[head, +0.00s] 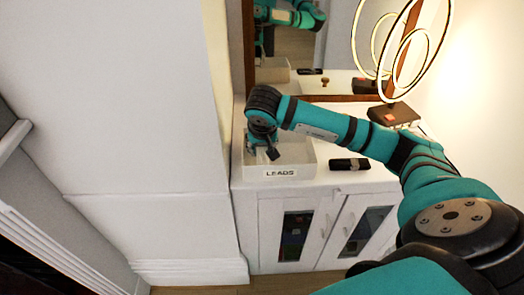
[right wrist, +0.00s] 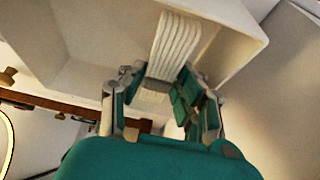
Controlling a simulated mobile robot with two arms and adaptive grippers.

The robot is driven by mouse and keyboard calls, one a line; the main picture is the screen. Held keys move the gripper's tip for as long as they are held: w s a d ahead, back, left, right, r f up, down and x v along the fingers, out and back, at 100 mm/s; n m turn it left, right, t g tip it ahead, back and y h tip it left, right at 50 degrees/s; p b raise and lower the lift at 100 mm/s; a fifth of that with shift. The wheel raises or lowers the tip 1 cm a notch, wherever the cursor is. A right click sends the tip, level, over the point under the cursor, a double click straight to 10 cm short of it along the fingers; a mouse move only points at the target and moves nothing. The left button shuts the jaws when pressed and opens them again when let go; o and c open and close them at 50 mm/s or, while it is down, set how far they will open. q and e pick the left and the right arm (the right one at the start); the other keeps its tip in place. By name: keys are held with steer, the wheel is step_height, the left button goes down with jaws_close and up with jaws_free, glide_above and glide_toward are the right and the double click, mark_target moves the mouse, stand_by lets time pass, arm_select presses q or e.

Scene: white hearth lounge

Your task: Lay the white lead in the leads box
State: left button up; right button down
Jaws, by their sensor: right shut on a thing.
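The leads box (head: 306,172) is a white open-topped box with a "LEADS" label on its front, on the left end of the white cabinet. My right gripper (head: 268,153) points down over and into its opening. The right wrist view shows this gripper (right wrist: 158,88) shut on the white lead (right wrist: 174,48), a coiled bundle of pale strands. The lead lies within the outline of the box (right wrist: 235,22) there; whether it touches the floor of the box I cannot tell. In the head view the gripper and box front hide the lead. My left gripper is out of view.
A dark object (head: 349,164) lies on the cabinet top right of the box. A lamp with glowing rings (head: 394,114) stands behind my right arm. A mirror (head: 335,82) backs the cabinet, and a white wall block (head: 140,120) stands close on the left.

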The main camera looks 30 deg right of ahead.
mark_target(262, 151)
step_height(262, 151, down, 2)
steer(key=shift+f, duration=0.25)
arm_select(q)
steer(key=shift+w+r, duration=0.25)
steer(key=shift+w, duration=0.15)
arm_select(e)
steer(key=shift+f+b, duration=0.35)
steer(key=shift+f, duration=0.05)
steer(key=c, duration=0.9)
jaws_free()
steer(key=shift+c, duration=0.2)
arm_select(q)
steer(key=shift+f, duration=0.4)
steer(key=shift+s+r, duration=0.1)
arm_select(e)
steer(key=shift+r, duration=0.2)
